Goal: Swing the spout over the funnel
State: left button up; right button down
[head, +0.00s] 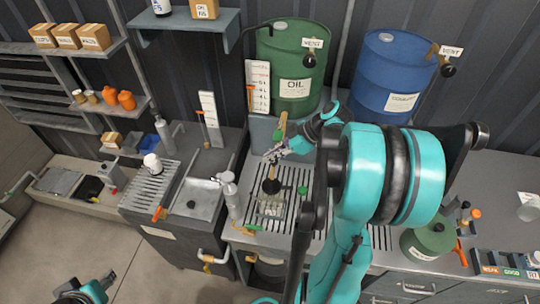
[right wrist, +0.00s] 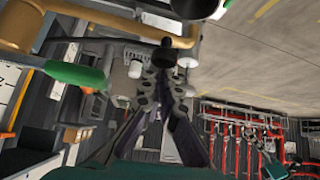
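The brass spout (head: 282,127) with a green handle is in front of the green oil drum (head: 290,68) in the head view. In the right wrist view the brass pipe (right wrist: 125,27) crosses the upper left, with the green handle (right wrist: 75,75) below it. A black funnel (head: 271,186) stands in a clear container (head: 270,206) on the slatted bench. My right gripper (head: 274,156) is just below the spout, above and behind the funnel. Its fingers (right wrist: 162,82) look drawn together, close to a black tip; contact is unclear. My left gripper (head: 85,292) is partly cut off, its fingers unclear.
A blue drum (head: 391,76) stands right of the green one. A grey pump-like bottle (head: 229,194) is left of the funnel, and a sink (head: 200,199) is further left. A green can (head: 428,239) stands at the right. My right arm hides much of the bench.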

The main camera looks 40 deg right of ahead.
jog(key=shift+f, duration=0.1)
jog(key=w+a, duration=0.3)
jog(key=p+v, duration=0.1)
jog(key=v, duration=0.8)
jog(key=shift+d+r+p, duration=0.15)
jog(key=shift+r+p, duration=0.1)
jog(key=shift+p, duration=0.05)
pick_arm(q)
jog(key=shift+s+a+r, duration=0.25)
jog(key=shift+s+r, duration=0.25)
jog(key=shift+r, duration=0.35)
pick_arm(e)
jog(key=shift+s+d+r, duration=0.25)
jog(key=shift+r, duration=0.35)
